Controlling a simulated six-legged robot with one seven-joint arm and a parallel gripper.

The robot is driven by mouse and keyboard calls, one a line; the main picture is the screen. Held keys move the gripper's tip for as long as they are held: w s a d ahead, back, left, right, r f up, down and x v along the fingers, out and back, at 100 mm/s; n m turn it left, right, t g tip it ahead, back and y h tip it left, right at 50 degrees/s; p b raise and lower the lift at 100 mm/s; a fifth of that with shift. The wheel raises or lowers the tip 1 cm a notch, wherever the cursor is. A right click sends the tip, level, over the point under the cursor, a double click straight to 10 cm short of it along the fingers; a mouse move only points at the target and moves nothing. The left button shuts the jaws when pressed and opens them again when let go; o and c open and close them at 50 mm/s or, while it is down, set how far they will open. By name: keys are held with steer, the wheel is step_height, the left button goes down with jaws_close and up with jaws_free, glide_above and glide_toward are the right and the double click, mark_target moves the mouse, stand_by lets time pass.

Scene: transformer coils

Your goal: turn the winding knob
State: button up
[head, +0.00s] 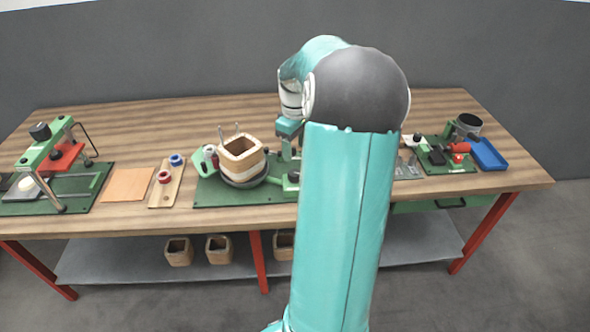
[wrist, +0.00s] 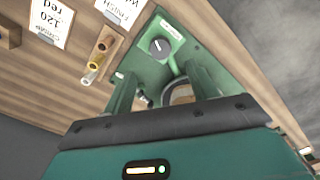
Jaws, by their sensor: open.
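The winding knob (wrist: 159,45) is a round dark dial with a light pointer line on a green panel (wrist: 150,70) in the wrist view. A small white label (wrist: 172,29) sits beside it. My gripper (wrist: 163,80) is open, its two green fingers apart and reaching toward the panel, with the knob beyond the tips. Nothing is held between the fingers. I cannot tell whether the tips touch the panel. In the head view my arm covers most of the gripper. The winder (head: 220,192) with a square wooden coil former (head: 241,155) stands left of my arm.
On the wooden bench (head: 130,212) are a green press (head: 45,150) at left, a spool board (head: 166,186) and a blue tray (head: 488,155) at right. In the wrist view, paper cards (wrist: 50,22) and brass pegs (wrist: 98,60) lie left of the panel.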

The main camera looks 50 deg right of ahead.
mark_target(295, 172)
step_height(295, 172, down, 9)
steer(key=shift+f, duration=0.15)
